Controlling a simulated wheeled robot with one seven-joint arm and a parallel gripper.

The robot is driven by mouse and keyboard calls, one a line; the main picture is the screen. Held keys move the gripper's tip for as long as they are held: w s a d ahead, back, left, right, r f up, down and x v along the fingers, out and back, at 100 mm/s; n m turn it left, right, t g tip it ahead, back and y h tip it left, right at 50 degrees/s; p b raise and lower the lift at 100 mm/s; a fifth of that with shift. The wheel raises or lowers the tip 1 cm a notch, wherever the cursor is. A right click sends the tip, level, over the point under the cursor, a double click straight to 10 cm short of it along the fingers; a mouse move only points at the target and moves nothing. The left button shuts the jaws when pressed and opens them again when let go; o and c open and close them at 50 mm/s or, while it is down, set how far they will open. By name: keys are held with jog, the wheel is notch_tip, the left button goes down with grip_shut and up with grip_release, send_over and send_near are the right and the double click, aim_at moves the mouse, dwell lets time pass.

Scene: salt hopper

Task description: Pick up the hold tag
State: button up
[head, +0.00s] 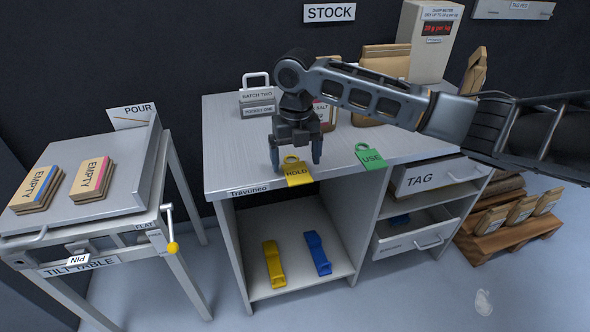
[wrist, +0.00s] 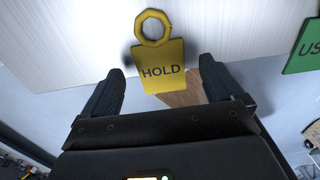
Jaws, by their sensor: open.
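The yellow hold tag (head: 298,174) lies at the front edge of the counter (head: 228,176), with its ring toward the back and its lower part at the edge. It also shows in the wrist view (wrist: 161,66), where its lower end lies between my two fingers. My gripper (head: 296,165) is open and points down over the tag, with one finger to each side. In the wrist view my gripper (wrist: 160,85) has visible gaps between both fingers and the tag. Whether the fingertips are level with the tag is hard to tell.
A green USE tag (head: 370,157) lies to the right on the same edge. The labelled TAG drawer (head: 434,176) is below it. A yellow scoop-like item (head: 274,264) and a blue one (head: 317,253) lie on the lower shelf. The tilt table (head: 100,205) stands left.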

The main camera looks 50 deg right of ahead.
jog(key=shift+f, duration=0.7)
jog(key=shift+c, duration=0.2)
jog(key=c, duration=1.1)
